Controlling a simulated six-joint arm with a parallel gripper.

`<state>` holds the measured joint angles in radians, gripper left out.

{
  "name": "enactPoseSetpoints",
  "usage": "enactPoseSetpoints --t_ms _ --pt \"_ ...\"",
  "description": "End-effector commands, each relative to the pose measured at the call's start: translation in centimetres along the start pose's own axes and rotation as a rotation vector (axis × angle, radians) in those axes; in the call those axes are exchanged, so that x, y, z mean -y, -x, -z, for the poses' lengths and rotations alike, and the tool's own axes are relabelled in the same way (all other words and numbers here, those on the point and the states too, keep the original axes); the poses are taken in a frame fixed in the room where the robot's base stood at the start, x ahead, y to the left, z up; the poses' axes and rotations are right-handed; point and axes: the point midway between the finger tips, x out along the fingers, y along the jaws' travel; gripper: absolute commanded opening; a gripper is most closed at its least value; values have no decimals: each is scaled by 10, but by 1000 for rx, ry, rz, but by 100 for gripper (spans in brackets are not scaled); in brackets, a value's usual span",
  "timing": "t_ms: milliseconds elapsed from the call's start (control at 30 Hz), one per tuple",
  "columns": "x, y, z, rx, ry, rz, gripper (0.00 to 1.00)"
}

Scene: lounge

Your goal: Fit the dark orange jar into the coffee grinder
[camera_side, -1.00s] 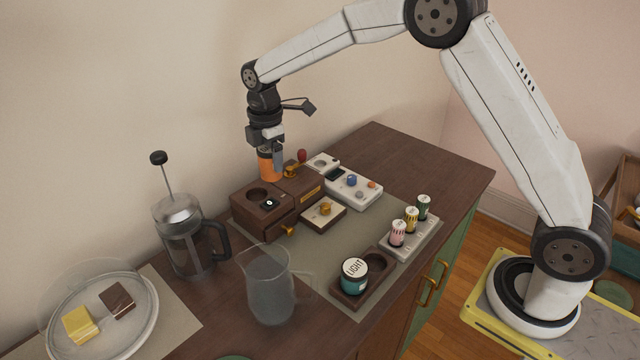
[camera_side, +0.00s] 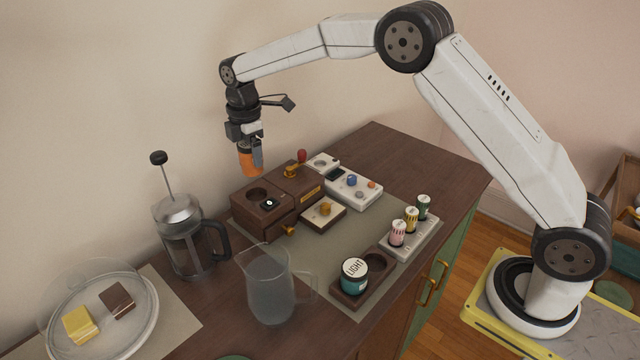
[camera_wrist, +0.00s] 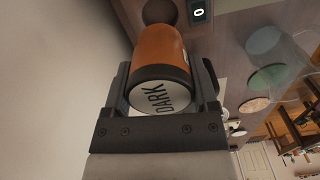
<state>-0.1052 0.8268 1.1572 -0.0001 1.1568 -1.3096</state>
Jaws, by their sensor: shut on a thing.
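My gripper (camera_side: 247,146) is shut on the dark orange jar (camera_side: 250,162), which hangs slightly tilted in the air. In the wrist view the jar (camera_wrist: 162,55) lies between the fingers, with its pale end marked "DARK" toward the camera. The coffee grinder (camera_side: 262,212) is the brown wooden unit on the mat, with a round opening (camera_side: 257,193) in its top and a small dark display. The jar is above and slightly left of that opening in the side view, apart from it. In the wrist view part of the round opening (camera_wrist: 160,12) shows beyond the jar.
A teal "LIGHT" jar (camera_side: 354,274) sits in a two-hole wooden holder (camera_side: 377,263). A French press (camera_side: 185,238) and a clear pitcher (camera_side: 268,288) stand left and in front of the grinder. A white control box (camera_side: 353,188) and a rack of several small vials (camera_side: 410,238) are to the right.

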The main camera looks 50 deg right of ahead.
Motion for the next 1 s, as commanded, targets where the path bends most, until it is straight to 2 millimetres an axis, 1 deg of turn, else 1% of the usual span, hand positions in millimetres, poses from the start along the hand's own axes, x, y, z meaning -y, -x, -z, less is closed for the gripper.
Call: enactPoseSetpoints --t_ms 167,700,1000 --pt "0 -8 0 0 0 1 7" --pt "0 -45 0 0 0 1 7" --pt "0 -57 0 0 0 1 7"
